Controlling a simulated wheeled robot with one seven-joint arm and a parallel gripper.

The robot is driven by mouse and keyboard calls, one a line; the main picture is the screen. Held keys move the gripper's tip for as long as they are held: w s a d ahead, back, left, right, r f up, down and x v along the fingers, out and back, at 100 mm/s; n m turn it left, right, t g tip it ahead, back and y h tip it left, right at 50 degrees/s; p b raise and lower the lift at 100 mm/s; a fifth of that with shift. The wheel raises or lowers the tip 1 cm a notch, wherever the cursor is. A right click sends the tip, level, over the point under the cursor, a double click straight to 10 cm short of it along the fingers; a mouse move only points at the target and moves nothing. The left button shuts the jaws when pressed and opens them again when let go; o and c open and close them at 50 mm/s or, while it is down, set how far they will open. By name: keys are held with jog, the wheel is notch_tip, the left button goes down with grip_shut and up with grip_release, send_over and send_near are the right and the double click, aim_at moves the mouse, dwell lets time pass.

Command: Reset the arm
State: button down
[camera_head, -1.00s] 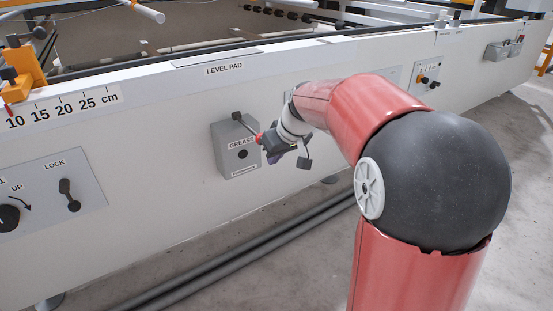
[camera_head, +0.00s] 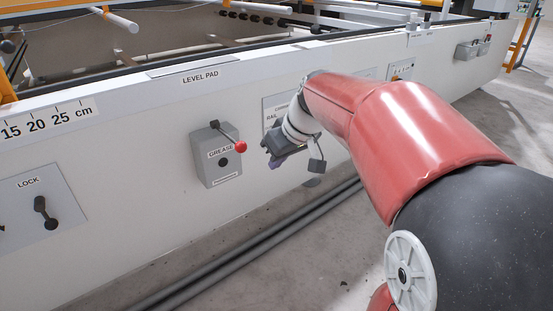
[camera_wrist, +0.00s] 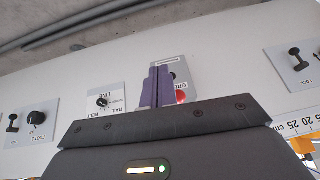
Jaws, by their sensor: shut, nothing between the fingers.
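My gripper (camera_head: 273,160) is in front of the gantry's white side panel, just right of the grey grease box (camera_head: 222,170). The box has a lever with a red knob (camera_head: 240,146), which stands apart from my gripper in the head view. In the wrist view my purple fingers (camera_wrist: 157,88) are together and hold nothing. Behind them the grease box (camera_wrist: 178,68) and its red knob (camera_wrist: 181,97) are partly hidden. My red arm reaches in from the right of the head view.
The lock switch plate (camera_head: 38,212) is on the panel at the left. The rail and belt plate (camera_wrist: 104,101) and another knob plate (camera_wrist: 31,122) show in the wrist view. Grey pipes (camera_head: 235,258) run along the floor below. Open floor lies at right.

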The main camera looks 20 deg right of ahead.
dwell(0.4)
jog(key=s+a+r+m+h+p, duration=0.1)
jog(key=s+p, duration=0.3)
jog(key=s, duration=0.6)
jog(key=s+a+r+m+h+p, duration=0.1)
jog(key=s+p, duration=0.3)
jog(key=s, duration=0.6)
jog(key=shift+s+a+r+m+h, duration=0.3)
jog(key=shift+s+a+r+m, duration=0.1)
jog(key=shift+a+m, duration=0.5)
